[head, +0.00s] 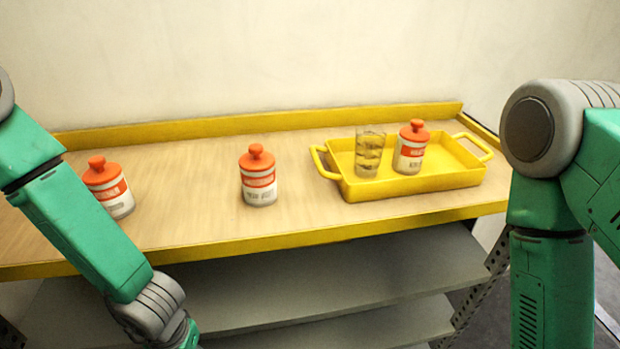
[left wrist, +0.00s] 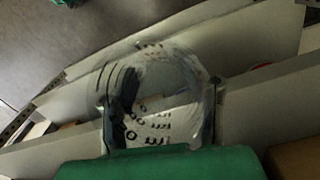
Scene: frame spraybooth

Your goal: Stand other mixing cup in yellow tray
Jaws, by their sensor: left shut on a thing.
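A clear mixing cup with dark markings (left wrist: 165,78) fills the middle of the left wrist view. My left gripper (left wrist: 157,112) is shut on it, with a finger on each side. In the head view this gripper and its cup are below the picture's lower edge. The yellow tray (head: 428,187) stands at the right of the bench. Another clear mixing cup (head: 369,152) stands upright in the tray's left part. My right arm shows at the right of the head view, but its gripper is out of view.
An orange-lidded can (head: 411,148) stands in the tray beside the cup. Two more such cans stand on the bench (head: 310,205), one in the middle (head: 258,176) and one at the left (head: 108,188). Grey shelves (head: 330,275) lie below the yellow front edge.

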